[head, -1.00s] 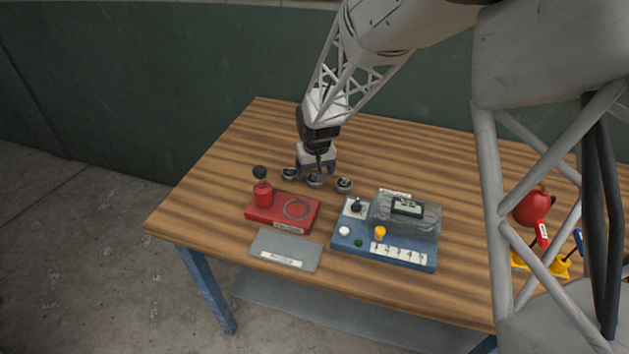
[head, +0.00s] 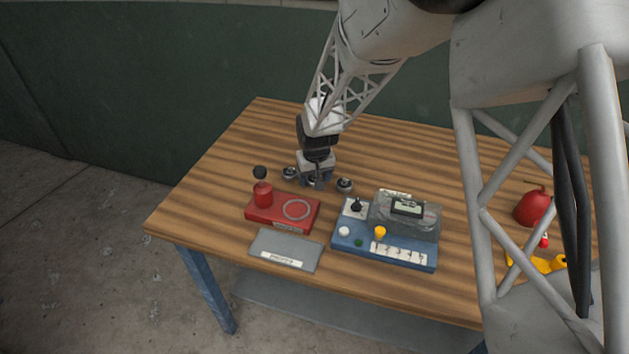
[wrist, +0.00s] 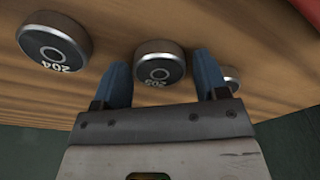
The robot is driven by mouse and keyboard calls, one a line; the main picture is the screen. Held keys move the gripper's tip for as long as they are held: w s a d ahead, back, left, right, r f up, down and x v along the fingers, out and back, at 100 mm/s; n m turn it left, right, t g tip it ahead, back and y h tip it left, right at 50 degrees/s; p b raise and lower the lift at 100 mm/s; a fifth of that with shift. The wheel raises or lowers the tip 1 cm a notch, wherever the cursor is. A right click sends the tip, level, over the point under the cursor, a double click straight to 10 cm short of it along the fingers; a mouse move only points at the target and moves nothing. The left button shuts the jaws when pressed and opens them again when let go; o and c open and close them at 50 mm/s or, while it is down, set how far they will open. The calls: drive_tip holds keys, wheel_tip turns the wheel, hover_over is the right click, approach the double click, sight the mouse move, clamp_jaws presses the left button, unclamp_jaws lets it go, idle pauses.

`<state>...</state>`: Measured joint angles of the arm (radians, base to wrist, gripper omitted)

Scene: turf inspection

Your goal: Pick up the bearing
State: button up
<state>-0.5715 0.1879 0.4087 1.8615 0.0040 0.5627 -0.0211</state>
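Three round dark-faced bearings with steel rims stand in a row on the wooden table. In the wrist view, the one marked 204 (wrist: 52,45) is at the left. The middle one (wrist: 160,68) has a number that looks like 205. A third bearing (wrist: 231,78) is partly hidden behind a finger. In the head view, the left bearing (head: 289,172) and right bearing (head: 344,185) show; my gripper hides the middle one. My gripper (wrist: 163,70) is open, with blue fingers to either side of the middle bearing. I cannot tell whether they touch it.
In front stand a red press-like device (head: 268,215), a grey labelled plate (head: 286,251) and a blue base (head: 385,250) with knobs and a small display. A red round object (head: 533,208) and a yellow part (head: 540,262) lie at the right. The table's back left is clear.

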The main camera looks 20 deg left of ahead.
sight(314, 177)
drive_tip(key=c, duration=0.8)
drive_tip(key=shift+o, duration=0.2)
drive_tip(key=shift+r, duration=0.2)
drive_tip(key=shift+r, duration=0.6)
wheel_tip(314, 177, up, 2)
drive_tip(key=shift+r, duration=0.1)
drive_tip(key=s+d, duration=0.2)
drive_tip(key=s, duration=0.2)
drive_tip(key=s+d, duration=0.3)
drive_tip(key=s, duration=0.2)
drive_tip(key=s+d+r, duration=0.1)
drive_tip(key=s+d, duration=0.2)
drive_tip(key=s, duration=0.1)
drive_tip(key=shift+s+d+r, duration=0.1)
drive_tip(key=shift+s+d, duration=0.1)
drive_tip(key=shift+s, duration=0.1)
